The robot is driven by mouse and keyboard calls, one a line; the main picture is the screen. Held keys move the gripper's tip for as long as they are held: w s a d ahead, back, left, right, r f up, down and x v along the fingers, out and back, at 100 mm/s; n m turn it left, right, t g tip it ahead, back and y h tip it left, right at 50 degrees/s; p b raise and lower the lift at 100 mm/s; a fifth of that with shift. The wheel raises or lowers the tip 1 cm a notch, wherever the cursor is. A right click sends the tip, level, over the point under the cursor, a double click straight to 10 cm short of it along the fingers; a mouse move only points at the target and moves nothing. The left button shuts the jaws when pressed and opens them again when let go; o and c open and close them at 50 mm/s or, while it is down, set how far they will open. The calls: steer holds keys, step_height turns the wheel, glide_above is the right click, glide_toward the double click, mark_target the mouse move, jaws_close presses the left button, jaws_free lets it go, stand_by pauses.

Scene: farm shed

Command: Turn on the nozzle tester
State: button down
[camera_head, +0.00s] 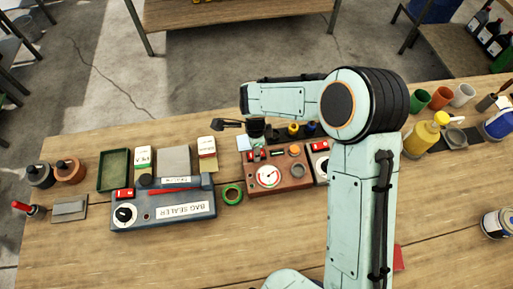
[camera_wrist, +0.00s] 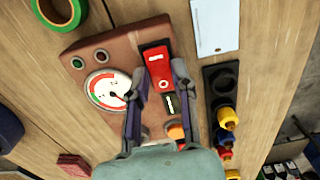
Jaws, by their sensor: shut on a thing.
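A reddish-brown box with a dial gauge, likely the nozzle tester, stands on the table in the head view (camera_head: 281,185); no name is readable on it. In the wrist view it fills the middle (camera_wrist: 88,42), with its gauge (camera_wrist: 107,90), a red and a green round lamp or button, a small dark display and an orange knob (camera_wrist: 176,131). Its red rocker switch (camera_wrist: 156,62) lies between the fingertips of my gripper (camera_wrist: 160,76). My gripper is shut on the switch, one finger along each side. I cannot tell which way the rocker is tipped.
A blue-grey bag sealer (camera_head: 150,212) and a green tape roll (camera_head: 232,194) lie left of the box. A rack with coloured nozzles (camera_wrist: 221,105) and a white card (camera_wrist: 212,25) are close beside it. My arm hides part of the table to the right.

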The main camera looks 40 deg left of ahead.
steer(key=c, duration=0.9)
jaws_free()
steer(key=shift+r, duration=0.1)
step_height(320, 180, up, 12)
steer(key=shift+f, duration=0.1)
